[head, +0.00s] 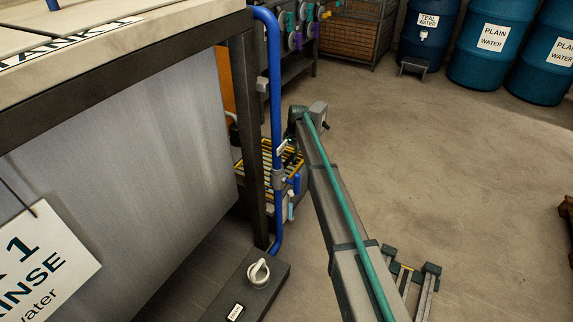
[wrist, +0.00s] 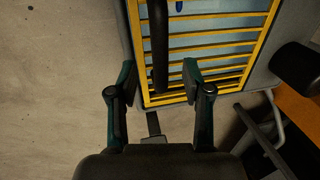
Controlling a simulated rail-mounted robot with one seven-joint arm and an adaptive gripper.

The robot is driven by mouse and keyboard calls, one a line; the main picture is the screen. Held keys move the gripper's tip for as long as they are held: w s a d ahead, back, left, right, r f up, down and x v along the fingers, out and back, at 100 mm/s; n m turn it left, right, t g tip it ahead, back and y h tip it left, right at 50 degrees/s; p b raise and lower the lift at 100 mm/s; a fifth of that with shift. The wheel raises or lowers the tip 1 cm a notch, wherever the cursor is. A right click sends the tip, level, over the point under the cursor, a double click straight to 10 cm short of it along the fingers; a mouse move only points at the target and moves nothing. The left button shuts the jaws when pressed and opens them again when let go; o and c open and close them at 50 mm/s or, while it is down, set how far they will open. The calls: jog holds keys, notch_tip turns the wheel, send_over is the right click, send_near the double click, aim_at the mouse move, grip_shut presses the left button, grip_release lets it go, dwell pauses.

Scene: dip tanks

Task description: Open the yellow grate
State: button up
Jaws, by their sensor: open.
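The yellow grate (wrist: 225,43) fills the upper middle of the wrist view. Its parallel bars lie across a grey-framed opening with a pale blue inside. In the head view the grate (head: 291,160) shows low behind the blue pipe, partly hidden by the pipe and my arm. My gripper (wrist: 159,78) is open, its fingertips at the grate's near left corner. A dark upright bar (wrist: 158,45) stands between the fingers in the picture and overlaps the grate. I cannot tell whether the fingers touch the bar or the grate.
A steel tank (head: 130,140) stands left, with the blue pipe (head: 275,100) at its corner. A dark box with a white knob (head: 258,272) lies on the floor. Blue barrels (head: 487,50) and a rack (head: 352,32) stand at the back. The floor at right is mostly clear.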

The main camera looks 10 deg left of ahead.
aim_at(286, 163)
jog(key=f, duration=0.2)
jog(key=f+b, duration=0.1)
jog(key=a+f, duration=0.1)
jog(key=f, duration=0.1)
jog(key=shift+w+f, duration=0.25)
jog(key=shift+f, duration=0.1)
grip_shut()
